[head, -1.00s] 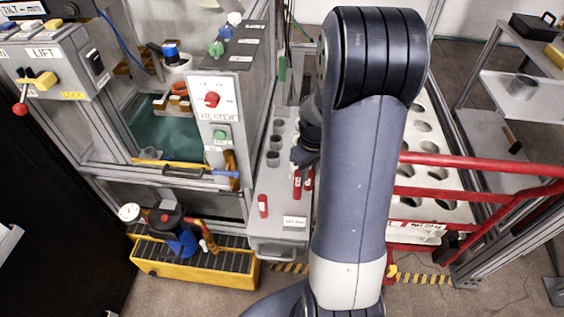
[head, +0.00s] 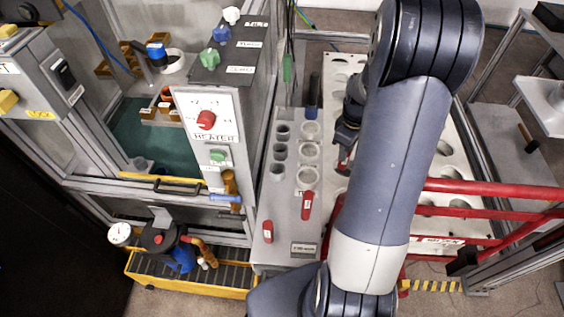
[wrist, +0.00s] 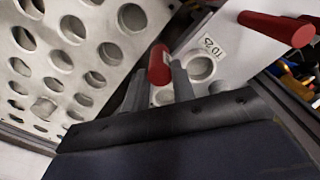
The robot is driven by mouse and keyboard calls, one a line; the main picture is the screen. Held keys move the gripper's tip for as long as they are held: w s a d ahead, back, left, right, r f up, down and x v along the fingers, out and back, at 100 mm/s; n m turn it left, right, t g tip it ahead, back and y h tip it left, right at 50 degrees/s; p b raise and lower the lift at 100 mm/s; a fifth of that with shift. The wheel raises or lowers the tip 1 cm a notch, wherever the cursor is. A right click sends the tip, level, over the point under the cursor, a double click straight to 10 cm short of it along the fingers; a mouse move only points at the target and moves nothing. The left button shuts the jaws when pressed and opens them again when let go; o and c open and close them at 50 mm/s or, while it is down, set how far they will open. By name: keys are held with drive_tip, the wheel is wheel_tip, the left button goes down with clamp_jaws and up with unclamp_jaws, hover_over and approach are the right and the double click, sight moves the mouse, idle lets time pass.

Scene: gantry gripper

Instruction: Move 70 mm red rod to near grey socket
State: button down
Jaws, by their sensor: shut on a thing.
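My gripper (head: 345,147) is shut on a red rod (wrist: 159,66), held between its two fingers in the wrist view. In the head view, my arm hides most of this rod. Two other red rods stand apart on the grey bench, one (head: 306,205) near its right side and a shorter one (head: 267,232) near its front left. Their lengths are not readable. Three grey sockets (head: 280,151) stand in a column on the bench, left of my gripper. Paler round sockets (head: 309,152) stand in a column between them and my gripper.
A white plate with rows of holes (wrist: 60,60) lies right of the bench, partly behind my arm. Red rails (head: 480,190) cross its front. A dark blue rod (head: 313,95) stands behind the sockets. The heater panel (head: 206,120) rises left of the bench.

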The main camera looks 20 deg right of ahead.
drive_tip(key=w+a+p, duration=0.1)
drive_tip(key=w+a, duration=0.3)
drive_tip(key=a, duration=0.5)
drive_tip(key=w+a+p, duration=0.1)
drive_tip(key=w+a, duration=0.2)
drive_tip(key=a, duration=0.5)
drive_tip(key=f, duration=0.6)
drive_tip(key=shift+w+a+f, duration=0.1)
drive_tip(key=shift+a+f, duration=0.1)
drive_tip(key=shift+a, duration=0.1)
drive_tip(key=shift+w+a+f+p, duration=0.1)
drive_tip(key=shift+a+f+p, duration=0.1)
drive_tip(key=shift+f+p, duration=0.1)
drive_tip(key=shift+f, duration=0.1)
drive_tip(key=shift+f, duration=0.15)
drive_tip(key=c, duration=1.2)
unclamp_jaws()
